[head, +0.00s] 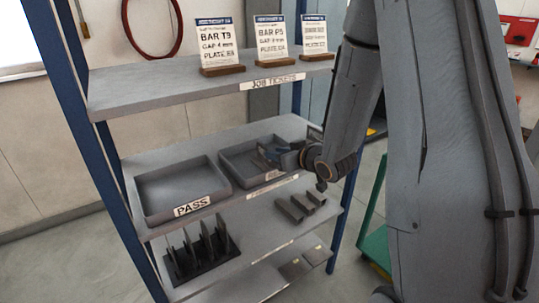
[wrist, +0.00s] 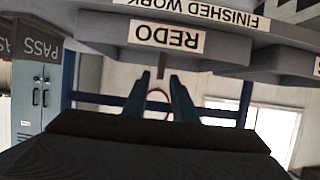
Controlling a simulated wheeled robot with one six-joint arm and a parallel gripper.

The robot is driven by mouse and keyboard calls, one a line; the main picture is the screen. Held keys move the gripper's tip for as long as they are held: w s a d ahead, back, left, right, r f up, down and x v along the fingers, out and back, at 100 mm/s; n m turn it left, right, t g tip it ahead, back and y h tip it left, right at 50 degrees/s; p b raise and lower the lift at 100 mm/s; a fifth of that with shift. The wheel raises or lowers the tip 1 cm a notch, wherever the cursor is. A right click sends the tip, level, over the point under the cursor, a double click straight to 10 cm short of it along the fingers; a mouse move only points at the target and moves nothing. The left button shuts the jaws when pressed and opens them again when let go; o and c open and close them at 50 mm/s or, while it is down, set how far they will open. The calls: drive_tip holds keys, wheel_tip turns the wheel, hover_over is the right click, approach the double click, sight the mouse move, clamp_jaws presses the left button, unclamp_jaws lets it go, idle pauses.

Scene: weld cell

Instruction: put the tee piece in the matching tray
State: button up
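My gripper (head: 268,153) is over the right-hand tray (head: 228,169) on the middle shelf in the head view. In the wrist view, which is upside down, its two fingers (wrist: 160,82) stand apart with a gap between them. A thin grey upright (wrist: 161,72) shows in that gap by the edge of the tray marked REDO (wrist: 120,27). It may be part of the tee piece, but I cannot tell for sure. The tray marked PASS (head: 150,217) stands to the left and looks empty. My gripper hides part of the right-hand tray's inside.
The upper shelf (head: 150,95) holds several job tickets (head: 217,45) above the trays. The lower shelf has a rack of upright plates (head: 200,250) and several grey bars (head: 300,206). Blue shelf posts (head: 75,90) stand at the sides. A green frame (head: 377,245) is at the right.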

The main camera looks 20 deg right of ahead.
drive_tip(key=s+a+f+m+g+h, duration=0.1)
drive_tip(key=s+g, duration=0.5)
drive_tip(key=s, duration=0.7)
drive_tip(key=s+a+f+m+g+h, duration=0.1)
drive_tip(key=s+g, duration=0.4)
drive_tip(key=s, duration=0.9)
drive_tip(key=shift+a+m+g+h+b, duration=0.3)
drive_tip(key=shift+a+m+g+h, duration=0.15)
drive_tip(key=shift+m+h, duration=0.5)
